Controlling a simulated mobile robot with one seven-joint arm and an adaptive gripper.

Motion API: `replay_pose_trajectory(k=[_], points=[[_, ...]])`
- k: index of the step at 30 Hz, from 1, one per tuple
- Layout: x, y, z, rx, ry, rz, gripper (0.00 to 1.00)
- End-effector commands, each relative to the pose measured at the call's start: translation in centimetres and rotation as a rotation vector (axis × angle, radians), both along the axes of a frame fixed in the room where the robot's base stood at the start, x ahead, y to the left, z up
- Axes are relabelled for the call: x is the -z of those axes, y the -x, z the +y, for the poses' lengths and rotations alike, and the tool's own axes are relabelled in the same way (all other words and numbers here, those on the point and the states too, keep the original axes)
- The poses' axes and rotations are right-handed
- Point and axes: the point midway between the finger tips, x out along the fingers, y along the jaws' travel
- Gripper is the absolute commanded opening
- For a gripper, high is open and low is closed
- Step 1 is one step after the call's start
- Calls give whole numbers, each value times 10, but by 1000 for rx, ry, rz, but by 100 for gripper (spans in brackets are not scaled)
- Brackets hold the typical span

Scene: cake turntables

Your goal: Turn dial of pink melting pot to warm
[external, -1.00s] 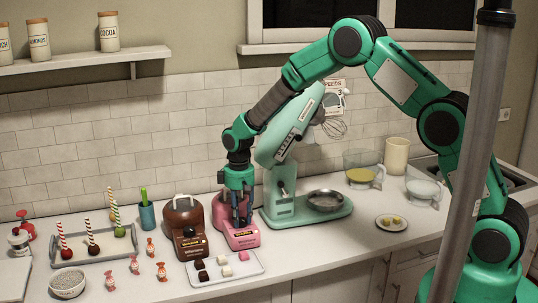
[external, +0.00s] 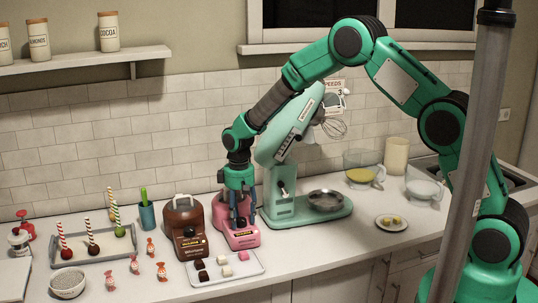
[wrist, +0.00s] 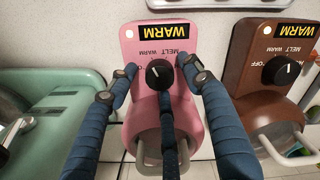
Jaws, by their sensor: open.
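The pink melting pot (external: 244,240) stands on the counter right of the brown pot. In the wrist view its pink front (wrist: 183,90) carries a black dial (wrist: 159,72), MELT and WARM lettering, and a black plate with yellow WARM. A small white mark shows on the dial; its exact setting is hard to read. My gripper (wrist: 160,80) is open, its blue fingers spread on both sides of the dial and a middle finger just below it in the picture. I cannot tell whether any finger touches the dial. In the external view my gripper (external: 241,222) is over the pot's front.
The brown melting pot (external: 184,226) stands close on the left. A white tray of sweets (external: 246,266) lies in front. The mint stand mixer (external: 280,207) is close on the right. Cake pops on a grey tray (external: 67,257) are farther left.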

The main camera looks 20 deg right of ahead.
Motion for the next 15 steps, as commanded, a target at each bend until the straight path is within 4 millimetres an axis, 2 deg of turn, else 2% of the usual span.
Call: replay_pose_trajectory(k=[8, 15], points=[[-10, 0, 0, 0, -1, -1, 51], [-35, -1, 0, 0, -1, -2, 51]])
